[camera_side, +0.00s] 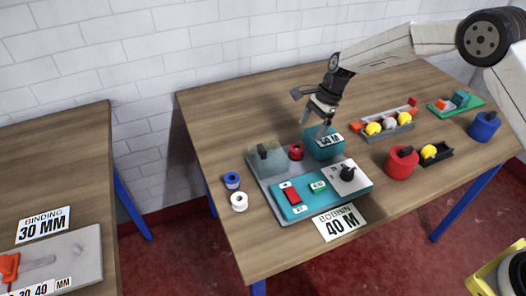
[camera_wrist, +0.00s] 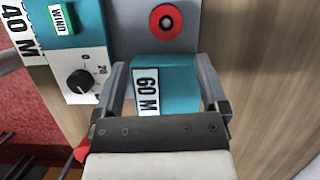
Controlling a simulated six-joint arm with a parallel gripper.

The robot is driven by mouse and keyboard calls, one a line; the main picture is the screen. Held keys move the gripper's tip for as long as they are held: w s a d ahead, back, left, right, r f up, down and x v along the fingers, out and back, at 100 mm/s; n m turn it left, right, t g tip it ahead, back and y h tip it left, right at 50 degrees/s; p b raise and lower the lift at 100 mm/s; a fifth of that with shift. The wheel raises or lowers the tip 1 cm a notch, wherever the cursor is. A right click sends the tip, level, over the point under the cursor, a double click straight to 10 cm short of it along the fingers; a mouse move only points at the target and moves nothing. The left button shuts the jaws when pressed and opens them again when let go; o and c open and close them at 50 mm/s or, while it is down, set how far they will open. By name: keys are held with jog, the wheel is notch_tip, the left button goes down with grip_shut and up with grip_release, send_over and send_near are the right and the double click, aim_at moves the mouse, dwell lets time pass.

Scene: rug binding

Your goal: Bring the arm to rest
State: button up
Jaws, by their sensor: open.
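The block's white label (camera_wrist: 147,92) reads 60 M. I cannot tell how far above the block the fingertips are or whether they touch it. Nothing is seen gripped.
The machine (camera_side: 262,187) has a teal panel, a dial (camera_wrist: 82,82) and a red spool (camera_side: 296,151). A tray (camera_side: 388,133) of balls, a red pot (camera_side: 402,163) and a blue pot (camera_side: 485,126) stand right. Bare wood lies behind. A second table (camera_side: 60,150) is left.

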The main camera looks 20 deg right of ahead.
jog(key=s+d+r+n+t+h, duration=0.1)
jog(key=s+d+r+n, duration=0.1)
jog(key=s+n, duration=0.3)
jog(key=s+d+r+n+h, duration=0.1)
jog(key=s+d+n, duration=0.3)
jog(key=s, duration=0.9)
jog(key=s+d+r+n+t+h, duration=0.1)
jog(key=s+d+r+n+h, duration=0.1)
jog(key=s+n, duration=0.6)
jog(key=shift+s+d+r+t, duration=0.3)
jog(key=shift+s+d+r, duration=0.35)
jog(key=shift+s+r, duration=0.3)
jog(key=shift+f, duration=0.1)
